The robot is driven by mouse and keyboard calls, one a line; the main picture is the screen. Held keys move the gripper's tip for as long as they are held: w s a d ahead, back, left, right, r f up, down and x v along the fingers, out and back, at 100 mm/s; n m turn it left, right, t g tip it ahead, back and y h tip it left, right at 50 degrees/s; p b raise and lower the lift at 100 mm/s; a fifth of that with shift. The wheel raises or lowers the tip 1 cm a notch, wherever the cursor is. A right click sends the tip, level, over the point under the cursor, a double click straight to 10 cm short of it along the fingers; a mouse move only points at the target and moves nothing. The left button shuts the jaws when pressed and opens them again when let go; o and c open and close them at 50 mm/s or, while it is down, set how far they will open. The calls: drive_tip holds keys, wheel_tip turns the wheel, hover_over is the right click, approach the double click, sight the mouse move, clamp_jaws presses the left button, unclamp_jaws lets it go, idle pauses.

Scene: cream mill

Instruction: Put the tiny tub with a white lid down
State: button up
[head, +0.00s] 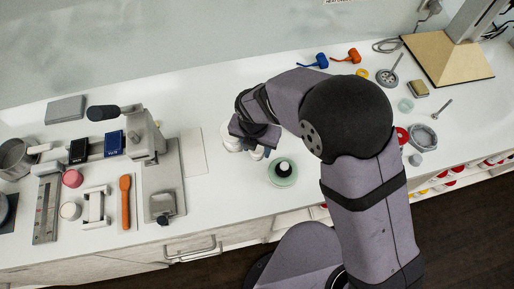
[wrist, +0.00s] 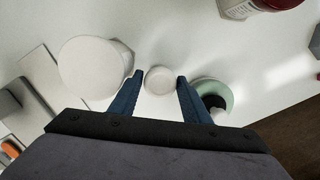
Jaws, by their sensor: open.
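The tiny tub with a white lid (wrist: 160,80) shows from above in the wrist view, its round lid between the two blue fingertips of my gripper (wrist: 159,78). The fingers stand apart, one on each side of the lid; a narrow gap seems to show at each side. I cannot tell how far the tub's base is from the white bench. In the head view my gripper (head: 246,146) is low over the bench, left of a pale green dish (head: 283,180), and the tub is mostly hidden by the arm there.
A larger white round container (wrist: 92,68) stands close on the left in the wrist view. The green dish (wrist: 228,97) with a black-topped item is close on the right. A red-lidded jar (wrist: 240,9) is further off. A steel mill device (head: 158,165) stands left on the bench.

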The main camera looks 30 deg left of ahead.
drive_tip(key=shift+w+f, duration=0.1)
drive_tip(key=shift+f, duration=0.5)
drive_tip(key=c, duration=0.8)
drive_tip(key=shift+o, duration=0.2)
drive_tip(key=shift+r, duration=0.1)
wheel_tip(320, 180, up, 10)
drive_tip(key=b, duration=0.3)
drive_tip(key=shift+a, duration=0.1)
